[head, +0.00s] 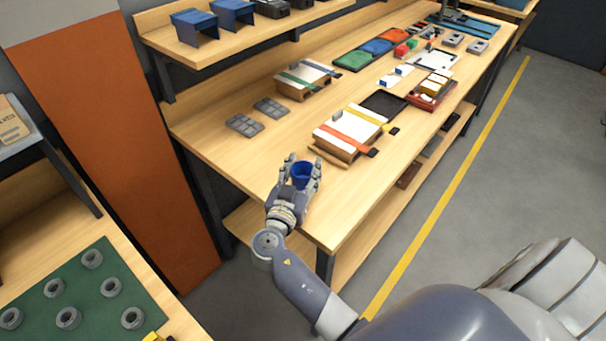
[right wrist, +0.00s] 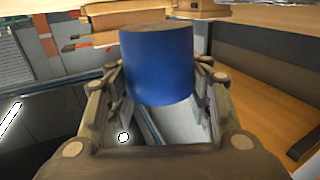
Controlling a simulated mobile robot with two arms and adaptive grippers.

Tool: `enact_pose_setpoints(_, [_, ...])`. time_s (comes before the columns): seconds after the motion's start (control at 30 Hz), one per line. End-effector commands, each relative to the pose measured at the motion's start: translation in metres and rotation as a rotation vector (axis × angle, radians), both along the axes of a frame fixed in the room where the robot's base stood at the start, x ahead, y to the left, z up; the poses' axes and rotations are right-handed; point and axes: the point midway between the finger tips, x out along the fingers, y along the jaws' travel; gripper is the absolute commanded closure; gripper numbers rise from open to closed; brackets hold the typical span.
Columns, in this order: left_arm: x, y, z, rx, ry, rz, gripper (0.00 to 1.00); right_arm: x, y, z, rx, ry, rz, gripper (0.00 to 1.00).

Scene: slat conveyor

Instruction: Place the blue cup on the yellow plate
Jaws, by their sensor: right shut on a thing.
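The blue cup (head: 301,176) is between the fingers of my right gripper (head: 303,167), near the front left end of the long wooden workbench. The gripper is shut on the cup. In the right wrist view the blue cup (right wrist: 157,65) fills the gap between the fingers of the right gripper (right wrist: 158,80), with a brownish face at its top. I cannot tell from these views whether the cup touches the bench. No yellow plate can be made out in either view. My left gripper is not in view.
A green mat with several grey rings (head: 70,290) lies at lower left.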

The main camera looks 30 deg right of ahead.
Motion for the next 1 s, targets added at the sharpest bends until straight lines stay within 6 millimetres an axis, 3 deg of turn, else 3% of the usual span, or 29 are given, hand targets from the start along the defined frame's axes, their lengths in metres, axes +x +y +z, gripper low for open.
enact_pose_setpoints(0.13, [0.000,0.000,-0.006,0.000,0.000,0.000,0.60,0.000,0.000,-0.021,-0.001,0.002,0.000,0.79])
enact_pose_setpoints(0.57, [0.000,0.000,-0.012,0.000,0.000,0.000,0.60,-0.001,0.001,-0.026,0.001,-0.001,0.000,0.79])
enact_pose_setpoints(0.6, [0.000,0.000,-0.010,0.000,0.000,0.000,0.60,-0.001,0.000,-0.024,0.001,0.001,0.000,0.48])
enact_pose_setpoints(0.67, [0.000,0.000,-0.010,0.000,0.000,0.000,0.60,-0.001,0.000,-0.024,0.001,0.001,0.000,0.35])
enact_pose_setpoints(1.0, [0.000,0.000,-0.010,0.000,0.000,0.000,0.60,-0.001,0.001,-0.024,0.001,0.001,0.000,0.34])
